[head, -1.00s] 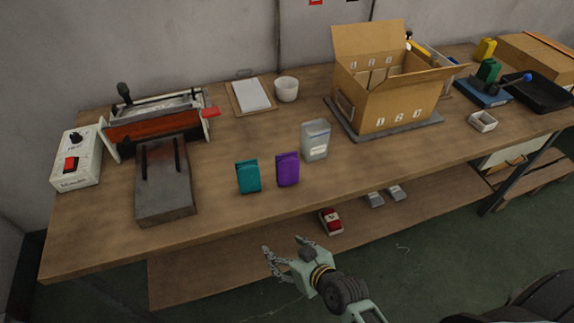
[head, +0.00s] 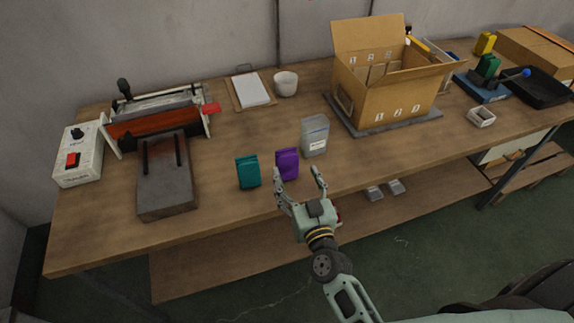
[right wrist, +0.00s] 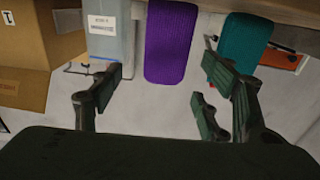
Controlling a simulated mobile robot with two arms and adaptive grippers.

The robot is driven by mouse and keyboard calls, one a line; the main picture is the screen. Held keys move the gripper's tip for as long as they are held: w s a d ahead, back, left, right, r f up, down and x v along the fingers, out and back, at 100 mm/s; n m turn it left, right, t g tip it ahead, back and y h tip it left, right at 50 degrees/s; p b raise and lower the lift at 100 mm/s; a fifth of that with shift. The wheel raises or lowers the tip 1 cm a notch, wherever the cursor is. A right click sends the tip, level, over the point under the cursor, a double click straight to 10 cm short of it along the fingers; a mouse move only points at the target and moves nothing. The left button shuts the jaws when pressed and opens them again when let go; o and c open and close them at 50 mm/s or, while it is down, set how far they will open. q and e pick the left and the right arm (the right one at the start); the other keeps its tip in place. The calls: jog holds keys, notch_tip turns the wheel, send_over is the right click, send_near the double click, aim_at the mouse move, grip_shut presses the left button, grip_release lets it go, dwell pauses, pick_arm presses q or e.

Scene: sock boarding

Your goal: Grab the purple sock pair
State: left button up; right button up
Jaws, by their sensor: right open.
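The purple sock pair (head: 287,162) stands upright near the front edge of the table, between the teal sock pair (head: 247,171) and a grey labelled container. My right gripper (head: 298,184) is open and empty at the table's front edge, just in front of the purple pair. In the right wrist view the purple pair (right wrist: 170,42) lies ahead, between the lines of the two open fingers (right wrist: 160,98), apart from them. The teal pair (right wrist: 244,42) is to its right there. My left gripper is in none of the views.
The grey container (head: 314,137) stands close to the right of the purple pair. An open cardboard box (head: 392,98) stands behind it on a grey mat. A sealing machine (head: 155,125) and a metal block (head: 166,190) are at left. The wooden table (head: 230,225) is clear in front.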

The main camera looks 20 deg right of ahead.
aim_at(289, 163)
jog(key=w, duration=0.4)
jog(key=w+p, duration=0.1)
jog(key=w, duration=0.2)
jog(key=shift+a, duration=0.25)
jog(key=shift+r, duration=0.1)
jog(key=shift+c, duration=0.6)
jog(key=c, duration=1.2)
